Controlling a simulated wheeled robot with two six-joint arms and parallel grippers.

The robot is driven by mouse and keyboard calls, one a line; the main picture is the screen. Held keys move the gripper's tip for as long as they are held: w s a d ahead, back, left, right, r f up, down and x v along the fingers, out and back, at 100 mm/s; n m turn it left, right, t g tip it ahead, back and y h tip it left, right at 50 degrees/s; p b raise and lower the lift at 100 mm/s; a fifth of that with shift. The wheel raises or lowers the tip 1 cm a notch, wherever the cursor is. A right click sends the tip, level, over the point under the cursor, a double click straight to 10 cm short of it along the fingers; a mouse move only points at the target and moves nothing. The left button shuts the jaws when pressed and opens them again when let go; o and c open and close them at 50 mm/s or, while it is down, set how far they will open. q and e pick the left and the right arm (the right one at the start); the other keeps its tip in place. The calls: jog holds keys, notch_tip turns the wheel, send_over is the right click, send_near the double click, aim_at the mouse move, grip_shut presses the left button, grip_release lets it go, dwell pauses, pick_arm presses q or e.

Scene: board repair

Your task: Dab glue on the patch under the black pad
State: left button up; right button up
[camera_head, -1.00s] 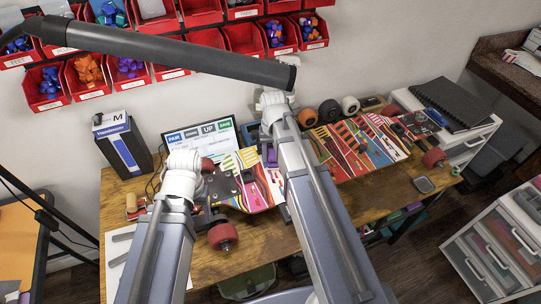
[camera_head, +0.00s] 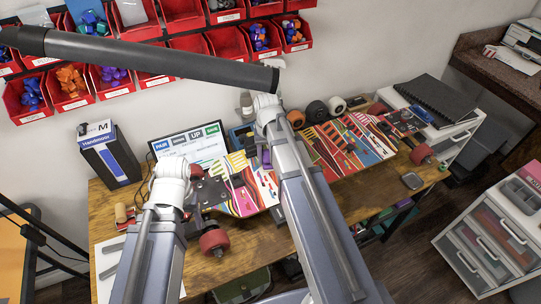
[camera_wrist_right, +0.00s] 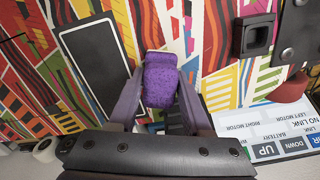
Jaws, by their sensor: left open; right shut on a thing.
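The colourful board (camera_head: 327,170) lies across the bench, and its striped surface fills the right wrist view (camera_wrist_right: 214,85). My right gripper (camera_wrist_right: 160,90) is shut on a speckled purple block (camera_wrist_right: 160,82), held over the board; whether it touches is unclear. A dark grey rectangle with a pale border (camera_wrist_right: 90,55) lies left of the block on the board. A black square piece with a recess (camera_wrist_right: 254,36) is to its right; I cannot tell which is the black pad. My left gripper (camera_head: 188,212) is open near the board's left end, mostly hidden behind its wrist.
Red wheels (camera_head: 214,242) stick out at the board's left end, and another (camera_head: 421,154) at the right. A status screen (camera_head: 190,146) and a white-blue box (camera_head: 110,155) stand behind. Red bins (camera_head: 70,88) hang on the wall. The bench's front right (camera_head: 370,188) is fairly clear.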

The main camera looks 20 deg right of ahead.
jog(key=shift+a, duration=1.2)
jog(key=shift+a, duration=0.1)
jog(key=shift+s+a, duration=0.15)
jog(key=shift+a, duration=1.45)
jog(key=shift+w+a, duration=0.1)
jog(key=shift+w, duration=0.45)
jog(key=shift+d, duration=1.8)
jog(key=shift+d, duration=0.1)
